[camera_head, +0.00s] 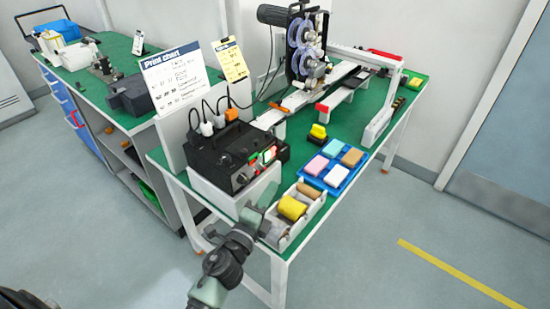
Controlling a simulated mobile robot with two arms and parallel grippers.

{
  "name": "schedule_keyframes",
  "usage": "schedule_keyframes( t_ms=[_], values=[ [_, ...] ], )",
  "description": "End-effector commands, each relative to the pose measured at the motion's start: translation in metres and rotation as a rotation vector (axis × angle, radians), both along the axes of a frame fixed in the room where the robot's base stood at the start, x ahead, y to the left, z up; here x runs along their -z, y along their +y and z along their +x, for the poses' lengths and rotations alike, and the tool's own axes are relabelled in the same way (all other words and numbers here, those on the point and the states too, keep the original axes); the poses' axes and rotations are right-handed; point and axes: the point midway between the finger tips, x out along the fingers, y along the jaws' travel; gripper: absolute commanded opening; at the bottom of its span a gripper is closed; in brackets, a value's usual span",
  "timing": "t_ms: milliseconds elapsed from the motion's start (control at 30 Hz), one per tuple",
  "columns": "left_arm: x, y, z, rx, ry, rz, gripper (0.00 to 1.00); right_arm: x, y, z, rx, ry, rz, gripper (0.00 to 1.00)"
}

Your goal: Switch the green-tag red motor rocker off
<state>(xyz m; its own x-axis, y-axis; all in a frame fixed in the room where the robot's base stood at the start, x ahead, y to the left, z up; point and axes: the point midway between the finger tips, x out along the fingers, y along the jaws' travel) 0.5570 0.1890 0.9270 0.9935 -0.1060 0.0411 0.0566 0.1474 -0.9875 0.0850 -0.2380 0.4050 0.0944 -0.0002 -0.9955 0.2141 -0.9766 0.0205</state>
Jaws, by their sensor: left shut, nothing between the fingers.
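A black control box (228,152) stands on a light base at the near left of the green-topped table. Its front panel carries small red and green parts, among them a red rocker (269,156) with green beside it at the right. A green patch (253,158) and a round knob sit further left on the panel. The rocker's position is too small to tell. My left gripper (251,213) is shut and empty. It shows in front of and below the box, near the table's front edge, apart from the rocker.
A coding machine (306,50) stands at the back, with cables at the box. A print chart (174,76) stands behind the box. Floor at right is clear.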

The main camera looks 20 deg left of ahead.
Motion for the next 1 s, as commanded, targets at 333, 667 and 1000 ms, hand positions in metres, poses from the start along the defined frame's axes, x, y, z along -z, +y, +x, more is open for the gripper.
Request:
schedule_keyframes(
  t_ms=[333, 667, 1000],
  values=[
    [-0.005, -0.005, 0.048, -0.002, -0.002, 0.0, 0.0, -0.008, 0.003, -0.002, 0.001, 0.004, 0.003, 0.0],
    [-0.009, 0.002, 0.105, -0.003, 0.0, 0.001, 0.0, -0.014, 0.007, 0.0, 0.002, 0.001, 0.008, 0.0],
    [-0.011, 0.026, 0.113, 0.0, 0.0, -0.001, 0.0, -0.018, 0.006, 0.002, 0.002, -0.002, 0.007, 0.0]
  ],
)
